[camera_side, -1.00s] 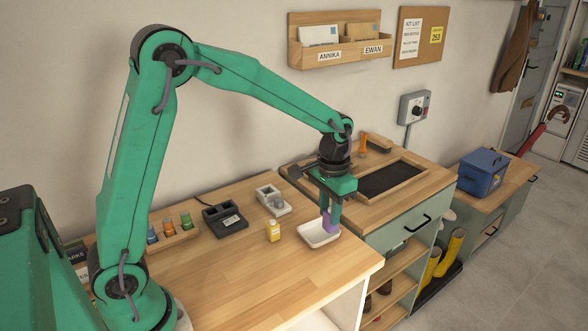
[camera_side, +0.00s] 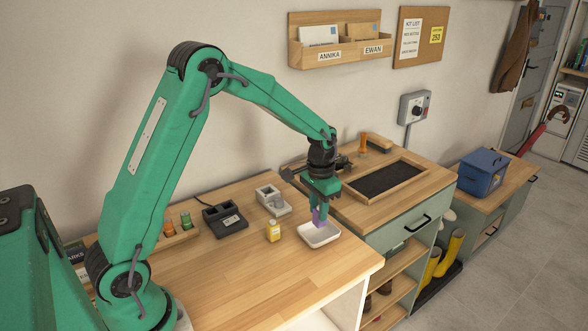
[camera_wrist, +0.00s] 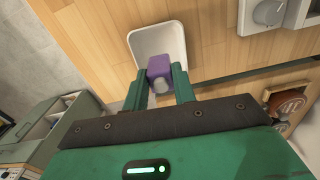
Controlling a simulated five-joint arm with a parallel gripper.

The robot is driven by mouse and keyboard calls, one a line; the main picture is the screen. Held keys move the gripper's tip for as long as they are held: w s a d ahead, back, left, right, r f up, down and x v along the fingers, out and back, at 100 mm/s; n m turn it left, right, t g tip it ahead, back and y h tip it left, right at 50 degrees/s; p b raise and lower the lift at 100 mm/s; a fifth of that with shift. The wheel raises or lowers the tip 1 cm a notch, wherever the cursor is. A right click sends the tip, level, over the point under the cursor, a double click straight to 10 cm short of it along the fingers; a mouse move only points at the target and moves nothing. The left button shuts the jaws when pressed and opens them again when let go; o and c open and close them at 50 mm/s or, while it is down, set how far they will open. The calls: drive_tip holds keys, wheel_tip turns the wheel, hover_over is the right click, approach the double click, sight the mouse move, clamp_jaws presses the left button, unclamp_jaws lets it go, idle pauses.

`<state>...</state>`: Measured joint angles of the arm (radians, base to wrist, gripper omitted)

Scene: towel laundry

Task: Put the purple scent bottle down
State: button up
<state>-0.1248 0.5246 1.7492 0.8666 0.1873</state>
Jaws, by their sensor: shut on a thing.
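My gripper (camera_side: 318,211) is shut on the purple scent bottle (camera_side: 319,216). In the side view the bottle hangs between the fingers, over or just above the white tray (camera_side: 332,239). In the wrist view the purple bottle (camera_wrist: 160,66) shows between the two green fingers, its pale cap toward the camera. The white tray (camera_wrist: 157,35) lies behind it there. I cannot tell whether the bottle touches the tray.
A wooden rack with small bottles (camera_side: 177,233) is at the left. The bench front is clear.

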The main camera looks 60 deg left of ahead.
drive_tip(key=shift+f, duration=1.6)
drive_tip(key=shift+f, duration=0.15)
drive_tip(key=o, duration=1)
wheel_tip(320, 180, up, 12)
drive_tip(key=shift+r, duration=0.2)
